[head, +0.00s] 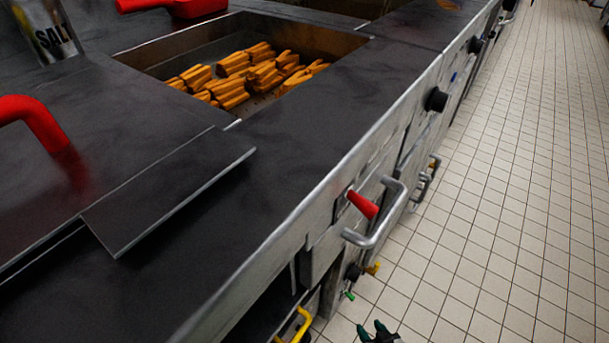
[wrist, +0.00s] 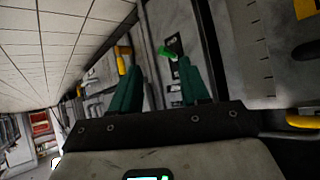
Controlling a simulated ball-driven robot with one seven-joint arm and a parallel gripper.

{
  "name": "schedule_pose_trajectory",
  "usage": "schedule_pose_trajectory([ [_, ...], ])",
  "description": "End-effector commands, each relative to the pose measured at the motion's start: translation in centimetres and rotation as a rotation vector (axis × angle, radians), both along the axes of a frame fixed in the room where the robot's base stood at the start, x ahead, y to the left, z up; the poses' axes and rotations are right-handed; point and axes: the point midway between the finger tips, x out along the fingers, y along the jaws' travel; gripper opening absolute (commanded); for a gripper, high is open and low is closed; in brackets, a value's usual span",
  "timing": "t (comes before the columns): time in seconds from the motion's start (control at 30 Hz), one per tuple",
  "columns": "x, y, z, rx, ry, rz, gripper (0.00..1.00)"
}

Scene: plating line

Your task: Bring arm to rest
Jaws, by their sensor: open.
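My gripper (head: 377,331) shows at the bottom edge of the head view, low in front of the counter's side and over the tiled floor. In the wrist view its two green fingers (wrist: 160,88) stand apart with nothing between them. The gripper is open and empty. The rest of my arm is out of the head view.
The dark counter (head: 330,95) holds a sunken tray (head: 165,47) of orange-brown food pieces (head: 250,75). A bar handle (head: 385,222), a red lever (head: 362,204) and a yellow handle (head: 298,326) stick out from its side. The tiled floor (head: 510,180) at right is clear.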

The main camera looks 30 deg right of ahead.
Motion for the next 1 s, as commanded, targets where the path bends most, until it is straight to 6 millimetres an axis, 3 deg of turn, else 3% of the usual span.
schedule_pose_trajectory([
  [0.17,2.1,1.3,3.2,0.060,0.143,0.135,0.45],
  [0.37,2.1,2.7,7.5,0.097,0.338,0.248,0.45],
  [0.6,-0.4,3.7,13.7,0.102,0.576,0.321,0.45],
  [1.0,-5.4,3.9,22.2,0.086,0.828,0.331,0.45],
])
